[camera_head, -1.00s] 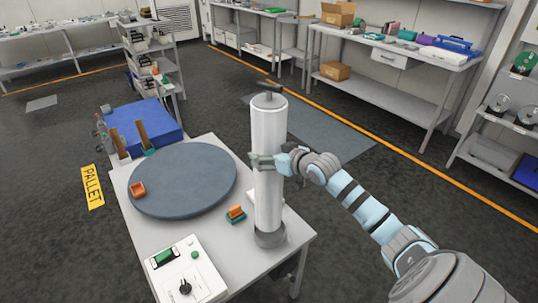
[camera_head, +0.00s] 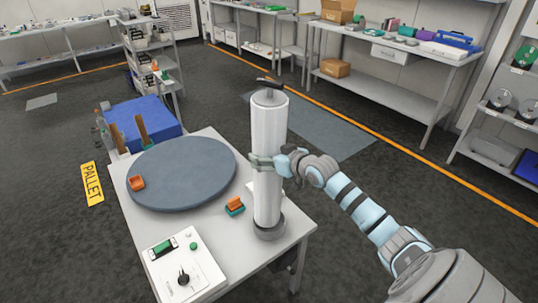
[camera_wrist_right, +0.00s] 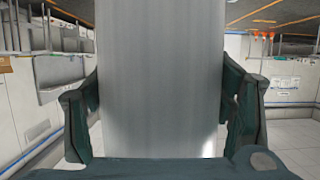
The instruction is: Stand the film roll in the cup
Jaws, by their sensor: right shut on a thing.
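The film roll (camera_head: 268,135) is a tall pale grey-white cylinder standing about upright at the table's right edge. Its lower end meets the short grey cup (camera_head: 269,229). The lower end seems to be inside the cup's rim, but whether it rests on the bottom is hidden. My right gripper (camera_head: 264,162) is shut around the roll at about mid-height, coming from the right. In the right wrist view the roll (camera_wrist_right: 158,75) fills the middle, with a dark finger (camera_wrist_right: 80,115) on its left and another on its right. My left gripper is not in view.
The table (camera_head: 222,250) also holds a dark round disc (camera_head: 185,175), small orange pieces (camera_head: 137,183) and a control box (camera_head: 183,270) with a black knob. A blue box (camera_head: 145,118) stands behind. Shelves line the back and right.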

